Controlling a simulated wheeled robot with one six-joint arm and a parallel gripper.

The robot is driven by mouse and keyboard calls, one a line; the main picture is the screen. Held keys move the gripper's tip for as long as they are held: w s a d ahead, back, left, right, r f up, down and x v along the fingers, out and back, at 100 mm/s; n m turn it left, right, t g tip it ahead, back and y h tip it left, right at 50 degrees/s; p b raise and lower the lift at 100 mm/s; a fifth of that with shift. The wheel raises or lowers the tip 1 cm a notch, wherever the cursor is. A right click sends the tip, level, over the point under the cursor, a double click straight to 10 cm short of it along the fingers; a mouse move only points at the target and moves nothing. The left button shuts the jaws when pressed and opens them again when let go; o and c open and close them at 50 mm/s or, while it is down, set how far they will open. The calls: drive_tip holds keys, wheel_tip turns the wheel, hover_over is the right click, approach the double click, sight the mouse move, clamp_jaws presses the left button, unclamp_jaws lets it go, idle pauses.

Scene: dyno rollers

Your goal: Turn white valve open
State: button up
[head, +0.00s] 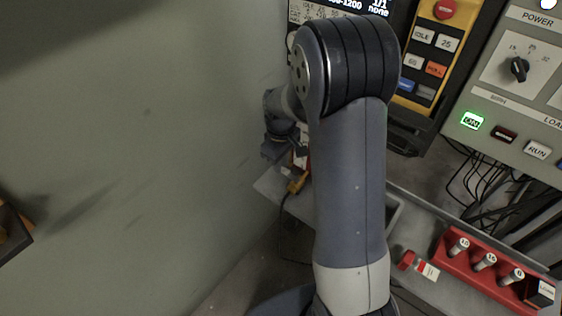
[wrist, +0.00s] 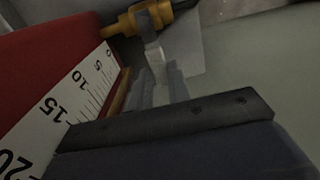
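In the wrist view, a brass-yellow valve body (wrist: 118,27) sits at the top, with a pale, whitish handle (wrist: 152,50) pointing down from it toward me. My gripper (wrist: 163,72) reaches up from the bottom with two grey fingers, one on each side of the handle's near end. I cannot tell whether the fingers touch the handle or stand just apart from it. In the head view, the yellow fitting (head: 296,184) shows small left of my forearm; my arm hides most of the area around my gripper.
A red surface (wrist: 40,45) with a white number scale (wrist: 70,100) stands close on the left of my fingers in the wrist view. In the head view, control panels (head: 510,90) are at right, and a red holder (head: 490,270) with several knobs lies below them. A plain wall (head: 120,150) fills the left.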

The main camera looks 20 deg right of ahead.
clamp_jaws()
drive_tip(key=shift+a+n, duration=0.1)
drive_tip(key=shift+n, duration=0.2)
drive_tip(key=n, duration=0.1)
drive_tip(key=s+a+n, duration=0.1)
drive_tip(key=n, duration=0.1)
drive_tip(key=shift+s+a+n, duration=0.1)
drive_tip(key=shift+s+n, duration=0.1)
drive_tip(key=shift+n, duration=0.1)
drive_tip(key=s+n, duration=0.1)
drive_tip(key=n, duration=0.1)
drive_tip(key=s+n, duration=0.1)
drive_tip(key=n, duration=0.1)
drive_tip(key=shift+a, duration=0.4)
drive_tip(key=s+n, duration=0.1)
drive_tip(key=n, duration=0.1)
drive_tip(key=s+n, duration=0.1)
drive_tip(key=n, duration=0.2)
drive_tip(key=shift+s+d+n, duration=0.25)
drive_tip(key=shift+s+n, duration=0.3)
drive_tip(key=shift+n, duration=0.65)
drive_tip(key=shift+s+d+n, duration=0.25)
drive_tip(key=shift+s+n, duration=0.25)
drive_tip(key=shift+n, duration=0.7)
drive_tip(key=o, duration=0.5)
unclamp_jaws()
